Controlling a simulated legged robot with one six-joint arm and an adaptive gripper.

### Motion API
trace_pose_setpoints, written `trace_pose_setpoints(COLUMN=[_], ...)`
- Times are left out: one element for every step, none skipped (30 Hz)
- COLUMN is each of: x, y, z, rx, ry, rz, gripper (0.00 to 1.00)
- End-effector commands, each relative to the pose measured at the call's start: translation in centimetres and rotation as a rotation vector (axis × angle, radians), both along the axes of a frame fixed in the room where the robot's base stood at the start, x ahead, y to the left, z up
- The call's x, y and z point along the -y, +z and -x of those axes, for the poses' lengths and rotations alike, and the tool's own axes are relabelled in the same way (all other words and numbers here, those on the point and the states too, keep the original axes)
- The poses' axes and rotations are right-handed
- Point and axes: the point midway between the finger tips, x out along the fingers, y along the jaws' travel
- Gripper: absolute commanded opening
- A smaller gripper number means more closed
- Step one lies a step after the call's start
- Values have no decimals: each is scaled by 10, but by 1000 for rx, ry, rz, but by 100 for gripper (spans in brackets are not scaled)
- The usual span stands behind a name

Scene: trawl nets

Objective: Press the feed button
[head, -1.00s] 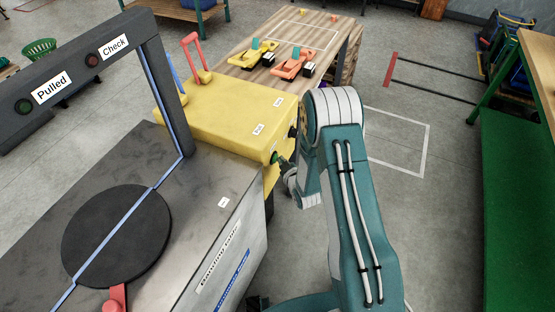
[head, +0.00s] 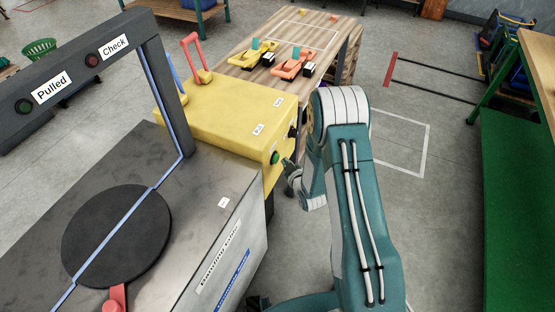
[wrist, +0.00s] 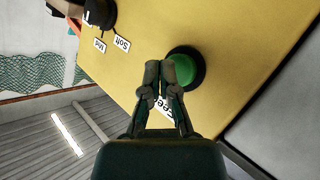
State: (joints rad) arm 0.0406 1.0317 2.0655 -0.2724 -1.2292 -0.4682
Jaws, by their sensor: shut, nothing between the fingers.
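The green feed button (head: 275,157) with a dark surround sits on the end face of the yellow machine (head: 225,115) in the head view. The button also shows in the wrist view (wrist: 181,71), above a white label (wrist: 165,113) partly hidden by the fingers, of which "ee" can be read. My gripper (head: 287,163) is just right of the button in the head view, with a small gap between them. In the wrist view my gripper (wrist: 163,74) has its fingers together and empty, the tips beside the button's left edge.
A black knob (wrist: 98,12) with two small labels is on the same yellow face. A grey machine (head: 215,215) with a black disc (head: 117,240) stands at the left. A wooden table (head: 300,35) holds orange and yellow tools behind.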

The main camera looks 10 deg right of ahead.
Motion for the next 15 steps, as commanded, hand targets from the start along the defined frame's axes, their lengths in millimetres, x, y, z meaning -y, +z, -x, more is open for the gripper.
trace_pose_setpoints(x=[0,0,0,0,0,0,0,1,2,4,6,9,12,14,16], y=[0,0,0,0,0,0,0,0,0,0,0,0,0,0,0], z=[0,0,0,0,0,0,0,1,1,2,3,5,7,8,10], rx=[0,1,1,0,-1,0,0,0,0,-1,-1,-1,-1,-1,-1], ry=[0,0,0,0,1,0,0,0,0,0,0,-2,-3,-3,-2], rz=[0,0,0,0,0,0,0,0,0,0,0,1,1,1,1], gripper=[0,0,0,0,0,0,0,0,0,0,0,0,0,0,0])
